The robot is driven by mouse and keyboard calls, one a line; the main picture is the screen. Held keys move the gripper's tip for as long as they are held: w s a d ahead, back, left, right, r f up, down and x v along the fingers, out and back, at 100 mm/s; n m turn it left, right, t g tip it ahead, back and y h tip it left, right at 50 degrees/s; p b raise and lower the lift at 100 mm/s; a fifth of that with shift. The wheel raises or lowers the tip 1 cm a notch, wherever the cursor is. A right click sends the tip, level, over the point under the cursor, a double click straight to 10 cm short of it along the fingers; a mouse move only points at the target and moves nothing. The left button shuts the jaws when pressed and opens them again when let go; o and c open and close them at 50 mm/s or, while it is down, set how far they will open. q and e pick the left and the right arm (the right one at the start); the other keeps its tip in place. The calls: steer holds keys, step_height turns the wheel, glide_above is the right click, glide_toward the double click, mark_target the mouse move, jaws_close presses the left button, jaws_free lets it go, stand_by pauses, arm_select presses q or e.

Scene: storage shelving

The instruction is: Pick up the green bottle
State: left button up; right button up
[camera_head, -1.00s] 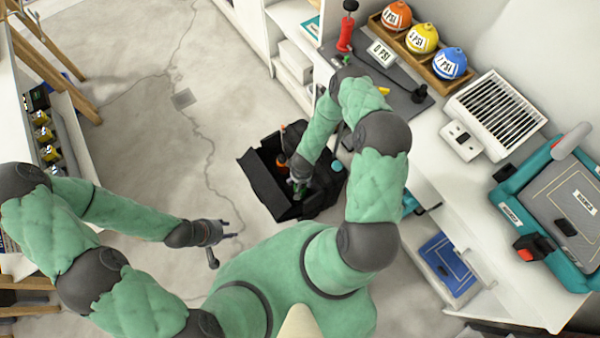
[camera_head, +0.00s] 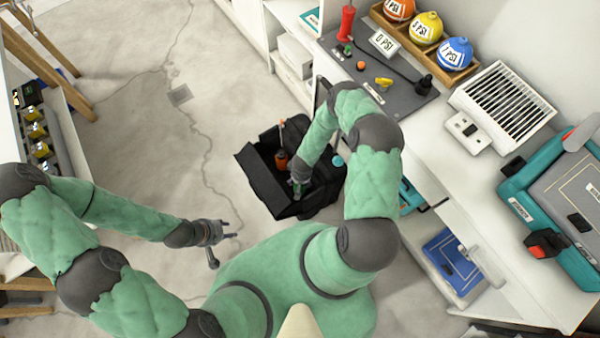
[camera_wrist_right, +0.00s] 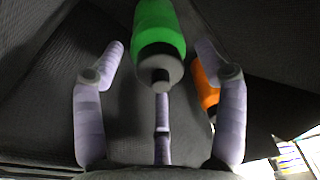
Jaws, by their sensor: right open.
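The green bottle (camera_wrist_right: 160,25) lies inside the open black bag (camera_head: 270,187), with its dark grey end toward the right wrist camera. My right gripper (camera_wrist_right: 162,55) is open, its pale fingers on both sides of the bottle's near end with gaps between. In the head view, my right arm reaches down into the bag and hides most of that gripper. My left gripper (camera_head: 232,231) is open and empty above the floor, left of my body.
An orange bottle (camera_head: 281,160) stands in the bag beside the green one; it also shows in the right wrist view (camera_wrist_right: 205,85). The bag's dark walls surround the right gripper. A white workbench (camera_head: 455,190) stands to the right. The floor (camera_head: 150,140) left of the bag is clear.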

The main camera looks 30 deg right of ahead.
steer(key=shift+r, duration=0.1)
jaws_close()
